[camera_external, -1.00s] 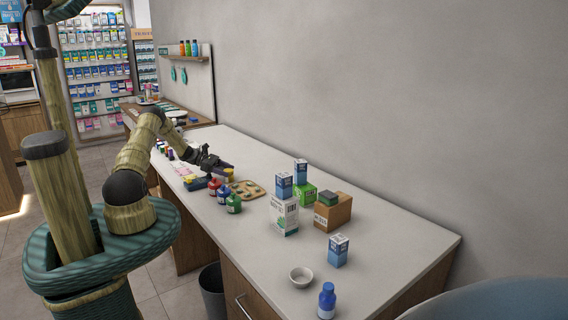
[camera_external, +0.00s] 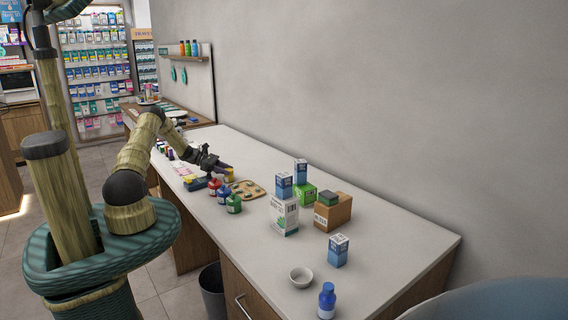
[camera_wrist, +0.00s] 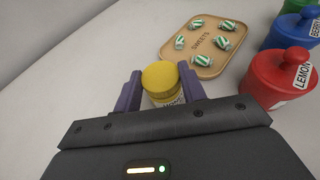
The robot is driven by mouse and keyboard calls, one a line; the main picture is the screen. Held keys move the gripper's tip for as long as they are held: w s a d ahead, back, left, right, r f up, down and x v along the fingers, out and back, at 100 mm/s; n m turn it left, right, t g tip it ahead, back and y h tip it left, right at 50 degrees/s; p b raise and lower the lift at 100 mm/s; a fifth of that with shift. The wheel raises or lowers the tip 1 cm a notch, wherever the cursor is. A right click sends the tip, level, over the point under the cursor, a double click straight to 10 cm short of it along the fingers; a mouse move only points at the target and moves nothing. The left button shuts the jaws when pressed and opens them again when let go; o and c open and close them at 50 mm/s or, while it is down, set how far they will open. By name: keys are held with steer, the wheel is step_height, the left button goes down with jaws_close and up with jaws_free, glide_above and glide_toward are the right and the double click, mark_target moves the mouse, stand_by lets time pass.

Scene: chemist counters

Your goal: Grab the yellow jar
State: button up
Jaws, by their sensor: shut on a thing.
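The yellow jar (camera_wrist: 160,79) has a yellow lid and a pale label with dark print that is partly hidden. In the wrist view it stands between the two purple fingers of my gripper (camera_wrist: 161,88), which are shut on it from both sides. In the external view the yellow jar (camera_external: 229,174) shows small at my gripper (camera_external: 222,170), over the far part of the counter. I cannot tell whether it still touches the counter.
A wooden tray of green-striped sweets (camera_wrist: 205,60) lies just beyond the jar. A red jar (camera_wrist: 278,78) and a blue jar (camera_wrist: 291,30) stand at the right. Boxes (camera_external: 285,214) stand nearer on the white counter (camera_external: 375,228). The wall (camera_external: 380,90) runs behind.

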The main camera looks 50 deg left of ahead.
step_height(320, 180, up, 10)
steer(key=b, duration=0.1)
